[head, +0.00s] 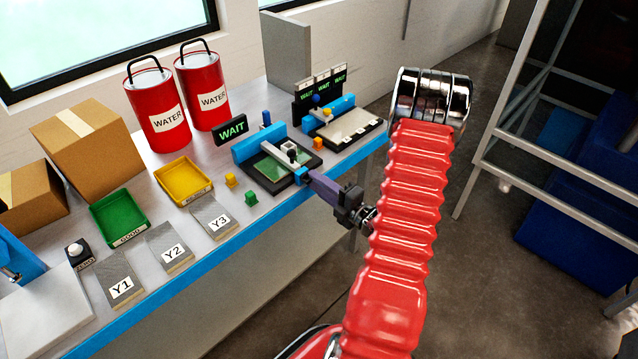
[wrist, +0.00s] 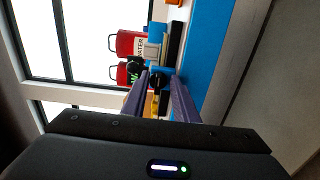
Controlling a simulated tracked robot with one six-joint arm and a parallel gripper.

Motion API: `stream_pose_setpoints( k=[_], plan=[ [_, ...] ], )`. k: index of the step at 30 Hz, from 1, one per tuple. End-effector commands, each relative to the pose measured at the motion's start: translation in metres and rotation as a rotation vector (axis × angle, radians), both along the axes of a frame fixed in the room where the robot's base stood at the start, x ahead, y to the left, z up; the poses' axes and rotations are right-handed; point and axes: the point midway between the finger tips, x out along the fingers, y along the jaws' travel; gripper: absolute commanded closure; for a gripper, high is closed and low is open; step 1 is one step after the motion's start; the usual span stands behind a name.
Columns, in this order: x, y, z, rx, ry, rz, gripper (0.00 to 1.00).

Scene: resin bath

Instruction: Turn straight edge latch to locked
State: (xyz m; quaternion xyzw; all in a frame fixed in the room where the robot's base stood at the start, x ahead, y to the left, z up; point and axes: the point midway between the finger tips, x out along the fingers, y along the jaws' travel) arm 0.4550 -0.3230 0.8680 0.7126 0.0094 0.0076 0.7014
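The straight edge (head: 278,151) is a pale bar across a dark fixture (head: 262,181) with a green patch, on the bench. A black knob (head: 292,155) stands near its front end, with a blue piece (head: 300,174) at that end. I cannot tell clearly which small part is the latch or its setting. My gripper (head: 308,178) reaches the fixture's front edge with purple fingers. Contact is unclear.
A lit WAIT sign (head: 231,130) stands behind the fixture. A second fixture (head: 345,130) is to the right. Yellow (head: 231,181) and green (head: 251,198) blocks sit left of my fingers. Plates, trays, boxes and red water cans (head: 157,110) fill the left bench.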

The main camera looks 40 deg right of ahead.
Motion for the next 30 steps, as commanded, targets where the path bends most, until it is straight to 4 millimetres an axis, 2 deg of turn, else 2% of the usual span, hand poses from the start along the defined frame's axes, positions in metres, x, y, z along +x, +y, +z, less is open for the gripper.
stream_pose_setpoints(
  k=[11,30],
  plan=[
    [-0.009,0.000,0.001,-0.001,-0.001,0.001,0.73],
    [-0.084,-0.002,0.000,0.001,-0.001,-0.002,0.73]
  ],
)
